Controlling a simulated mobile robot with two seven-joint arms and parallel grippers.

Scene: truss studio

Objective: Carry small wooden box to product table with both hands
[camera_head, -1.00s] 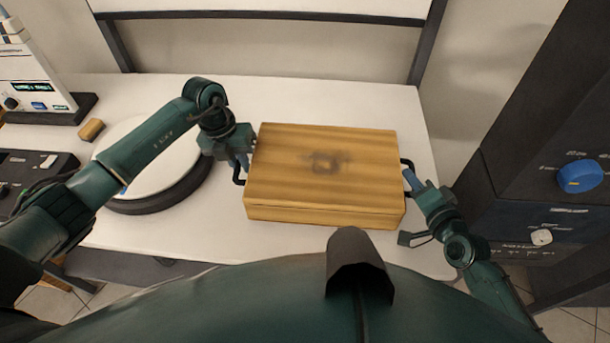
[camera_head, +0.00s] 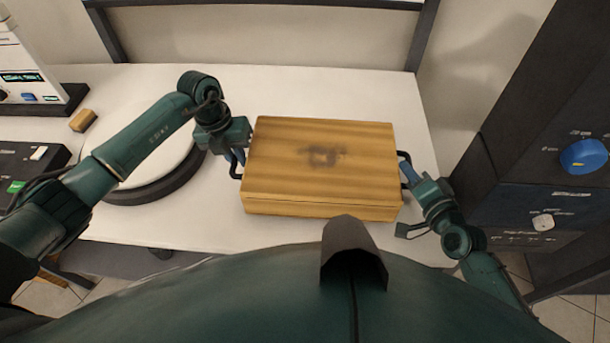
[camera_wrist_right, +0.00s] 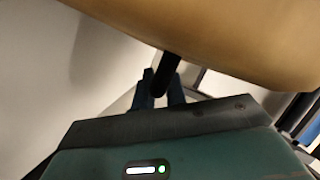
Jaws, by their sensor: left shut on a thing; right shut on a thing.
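The small wooden box (camera_head: 320,170) is closed, with a dark smudge on its lid and a dark handle on each short side. It is over the white table (camera_head: 300,85); I cannot tell whether it touches the top. My left gripper (camera_head: 238,160) is shut on the left handle. My right gripper (camera_head: 407,176) is shut on the right handle. In the right wrist view, the box (camera_wrist_right: 230,35) fills the upper right, and the dark handle runs down between my right fingers (camera_wrist_right: 162,90).
A round white plate with a dark rim (camera_head: 150,190) is left of the box. A small wooden block (camera_head: 83,120) and a device with a display (camera_head: 25,80) are further left. A dark cabinet with a blue knob (camera_head: 583,156) stands close on the right.

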